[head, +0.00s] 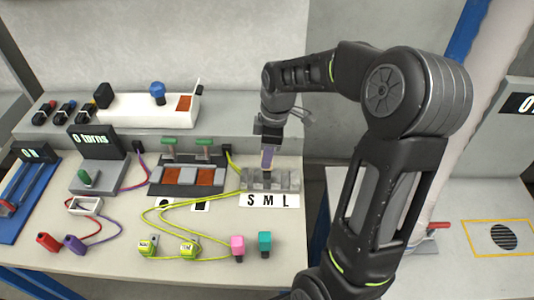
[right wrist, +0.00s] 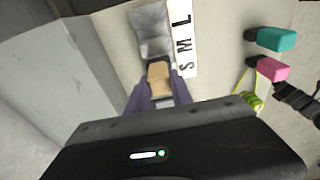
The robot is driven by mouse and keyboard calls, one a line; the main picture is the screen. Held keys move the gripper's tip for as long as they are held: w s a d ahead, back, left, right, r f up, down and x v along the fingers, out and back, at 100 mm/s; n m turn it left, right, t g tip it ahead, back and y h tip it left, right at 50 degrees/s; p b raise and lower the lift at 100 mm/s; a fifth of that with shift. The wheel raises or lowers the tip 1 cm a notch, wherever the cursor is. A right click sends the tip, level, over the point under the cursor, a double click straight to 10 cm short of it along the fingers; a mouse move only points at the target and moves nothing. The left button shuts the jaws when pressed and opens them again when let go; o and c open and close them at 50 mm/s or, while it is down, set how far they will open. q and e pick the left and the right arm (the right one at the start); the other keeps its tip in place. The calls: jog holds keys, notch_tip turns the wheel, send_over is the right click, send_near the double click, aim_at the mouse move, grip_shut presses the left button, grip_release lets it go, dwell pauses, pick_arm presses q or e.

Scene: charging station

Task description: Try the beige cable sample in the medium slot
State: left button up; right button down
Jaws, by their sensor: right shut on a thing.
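The slot block (head: 292,180) is a grey block with a white label strip (head: 268,200) reading S, M, L in front of it. My right gripper (head: 267,168) points down over the block, behind the letter M in the head view. In the right wrist view its purple fingers (right wrist: 158,98) are shut on the beige cable sample (right wrist: 158,76). The block (right wrist: 151,25) also shows beyond the sample there. The sample's lower end is hidden, so I cannot tell whether it is inside a slot. My left gripper is not in view.
A pink sample (head: 237,245) and a teal sample (head: 265,244) stand in front of the label. Yellow-green cables (head: 185,207) lie to their left. A tray with green-handled clamps (head: 187,176) stands left of the block. A grey raised ledge (head: 260,148) runs behind.

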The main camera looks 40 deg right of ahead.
jog(key=shift+f+b, duration=0.35)
jog(key=shift+f, duration=0.15)
jog(key=c, duration=1.1)
grip_release()
jog(key=shift+r, duration=0.1)
jog(key=shift+o, duration=0.2)
jog(key=shift+r, duration=0.1)
jog(key=r+p, duration=0.4)
jog(key=r, duration=0.1)
jog(key=r+p, duration=0.2)
jog(key=shift+s+d+r, duration=0.3)
jog(key=shift+d, duration=0.05)
